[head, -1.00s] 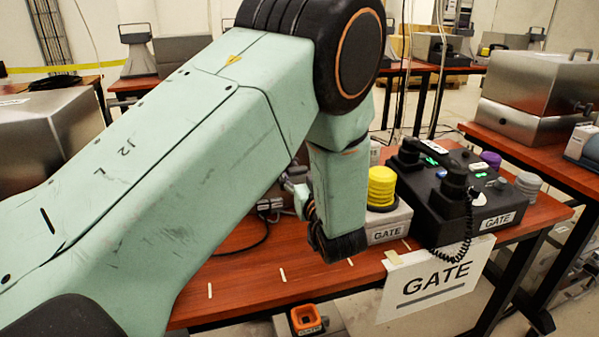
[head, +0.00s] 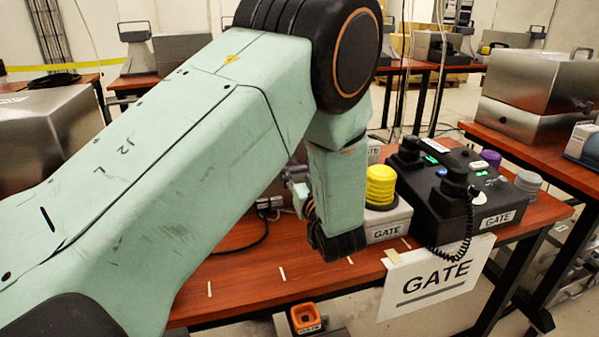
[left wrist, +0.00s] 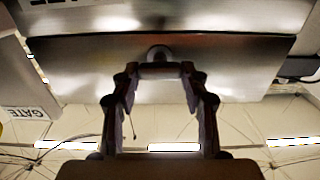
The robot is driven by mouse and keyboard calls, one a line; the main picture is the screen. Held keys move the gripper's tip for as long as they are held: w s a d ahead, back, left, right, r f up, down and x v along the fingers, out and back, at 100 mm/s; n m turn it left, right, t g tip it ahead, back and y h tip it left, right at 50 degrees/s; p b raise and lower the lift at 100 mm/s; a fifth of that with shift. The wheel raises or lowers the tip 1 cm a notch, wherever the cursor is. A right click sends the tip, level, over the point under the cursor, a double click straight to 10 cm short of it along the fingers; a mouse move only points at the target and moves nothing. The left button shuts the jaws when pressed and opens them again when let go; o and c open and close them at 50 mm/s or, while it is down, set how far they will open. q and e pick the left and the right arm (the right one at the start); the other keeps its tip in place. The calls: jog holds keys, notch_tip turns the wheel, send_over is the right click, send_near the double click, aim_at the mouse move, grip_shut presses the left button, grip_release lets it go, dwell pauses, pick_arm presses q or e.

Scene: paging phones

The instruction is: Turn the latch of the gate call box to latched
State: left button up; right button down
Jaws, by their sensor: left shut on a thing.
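My left gripper (left wrist: 160,73) shows from behind in the left wrist view. Its two fingers close in on a small rounded metal latch (left wrist: 159,53) at the edge of a shiny metal box (left wrist: 80,68). The fingertips cover part of the latch, so its exact angle is hard to read. In the head view my left arm hides this box and the latch; only a bit of my left gripper (head: 297,186) shows beside the wrist. My right gripper is in neither view.
A black desk phone unit (head: 437,205) and a yellow beacon (head: 381,185) on a grey GATE base stand right on the wooden table (head: 260,272). A GATE sign (head: 432,280) hangs at its front edge. Another metal box (head: 535,80) stands on the right table.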

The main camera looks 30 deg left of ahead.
pick_arm(q)
jog(key=shift+r+n, duration=0.1)
jog(key=shift+n, duration=0.3)
jog(key=n, duration=0.3)
jog(key=shift+a+p, duration=0.1)
jog(key=shift+p, duration=0.25)
jog(key=n, duration=0.4)
jog(key=shift+n, duration=0.3)
jog(key=n, duration=0.4)
jog(key=shift+s+n, duration=0.1)
jog(key=shift+n, duration=0.2)
jog(key=shift+f+n+b, duration=0.2)
jog(key=shift+n+b, duration=0.65)
jog(key=shift+n, duration=1.45)
jog(key=o, duration=1.2)
jog(key=shift+c, duration=0.2)
